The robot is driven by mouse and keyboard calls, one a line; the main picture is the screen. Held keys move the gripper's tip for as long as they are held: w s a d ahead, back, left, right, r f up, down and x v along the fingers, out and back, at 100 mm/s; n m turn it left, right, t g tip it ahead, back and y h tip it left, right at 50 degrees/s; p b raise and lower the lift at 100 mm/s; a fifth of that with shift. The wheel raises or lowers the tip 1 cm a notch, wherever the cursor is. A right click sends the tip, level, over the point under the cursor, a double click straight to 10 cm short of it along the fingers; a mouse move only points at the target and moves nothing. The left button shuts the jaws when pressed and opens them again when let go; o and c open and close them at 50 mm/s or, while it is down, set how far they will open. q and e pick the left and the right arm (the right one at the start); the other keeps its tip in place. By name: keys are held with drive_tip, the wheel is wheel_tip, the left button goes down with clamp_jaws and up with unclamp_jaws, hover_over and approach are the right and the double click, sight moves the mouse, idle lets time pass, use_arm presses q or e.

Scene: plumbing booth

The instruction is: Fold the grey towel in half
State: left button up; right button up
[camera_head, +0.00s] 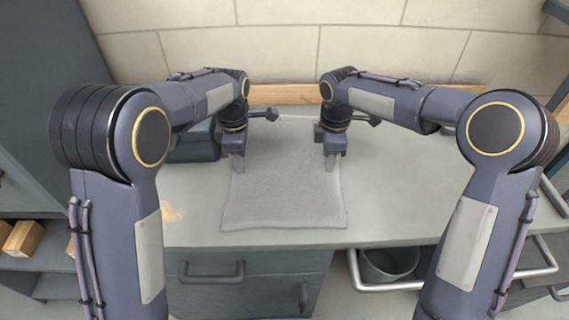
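The grey towel (285,190) lies spread on the pale worktop, with its near edge close to the worktop's front. Its surface looks mostly flat, with slightly wavy edges. My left gripper (238,166) points down at the towel's left edge, toward the far half. My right gripper (331,164) points down at the towel's right edge at about the same depth. The fingers are small and pale against the cloth. I cannot tell whether either is shut on the towel. The grippers and wrists partly hide the towel's far side edges.
A dark box-like object (194,146) stands left of the towel, partly behind my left arm. The worktop (400,205) is clear to the right. Below are drawers with handles (212,271) and a grey bin (388,265). A tiled wall (290,50) rises behind.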

use_arm(q)
drive_tip(key=shift+f, duration=0.1)
clamp_jaws()
use_arm(e)
clamp_jaws()
